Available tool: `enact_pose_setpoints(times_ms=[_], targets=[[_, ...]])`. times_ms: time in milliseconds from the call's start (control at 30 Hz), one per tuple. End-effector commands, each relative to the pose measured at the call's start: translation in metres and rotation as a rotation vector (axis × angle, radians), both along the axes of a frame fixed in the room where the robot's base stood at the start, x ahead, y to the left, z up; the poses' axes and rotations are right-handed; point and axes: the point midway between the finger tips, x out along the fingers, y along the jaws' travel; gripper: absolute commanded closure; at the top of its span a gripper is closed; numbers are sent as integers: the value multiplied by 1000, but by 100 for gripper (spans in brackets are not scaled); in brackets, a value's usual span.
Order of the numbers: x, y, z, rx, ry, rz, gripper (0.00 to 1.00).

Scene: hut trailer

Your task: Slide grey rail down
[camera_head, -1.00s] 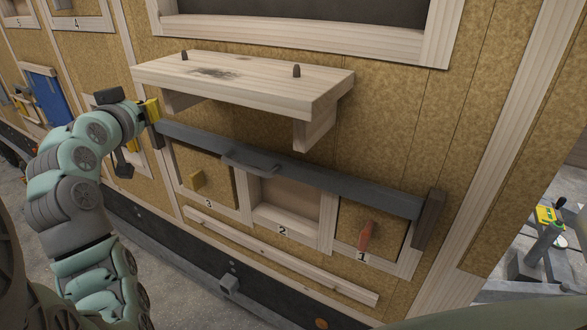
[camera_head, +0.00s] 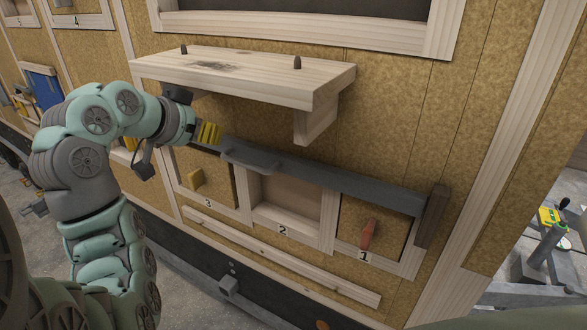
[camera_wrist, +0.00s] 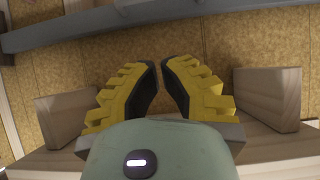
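The grey rail (camera_head: 325,178) is a long bar across the wall, above the numbered compartments. It slopes down to the right in the head view. A grey handle (camera_head: 250,162) sticks out from its left part. In the wrist view the rail (camera_wrist: 60,31) runs along the top, with the handle (camera_wrist: 160,12) at the upper edge. My gripper (camera_head: 216,133) has yellow fingers and is just above the rail, left of the handle, below the shelf. In the wrist view my gripper (camera_wrist: 160,64) shows a narrow gap between its fingertips, with nothing in it. Contact with the rail cannot be told.
A wooden shelf (camera_head: 320,83) with two dark pegs juts out closely above my gripper. Its supports flank the fingers in the wrist view. Below the rail are compartments 3, 2 and 1; a red handle (camera_head: 368,235) is at 1. A dark block (camera_head: 432,218) bounds the rail's right end.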

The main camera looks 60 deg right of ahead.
Motion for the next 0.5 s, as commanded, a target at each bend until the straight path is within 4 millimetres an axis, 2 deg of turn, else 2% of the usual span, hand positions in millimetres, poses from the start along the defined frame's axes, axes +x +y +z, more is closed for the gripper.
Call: enact_pose_setpoints(times_ms=[233, 500], targets=[[0, -10, -8, -5, 1, -2, 100], [1, -37, -31, -5, 2, -4, 100]])
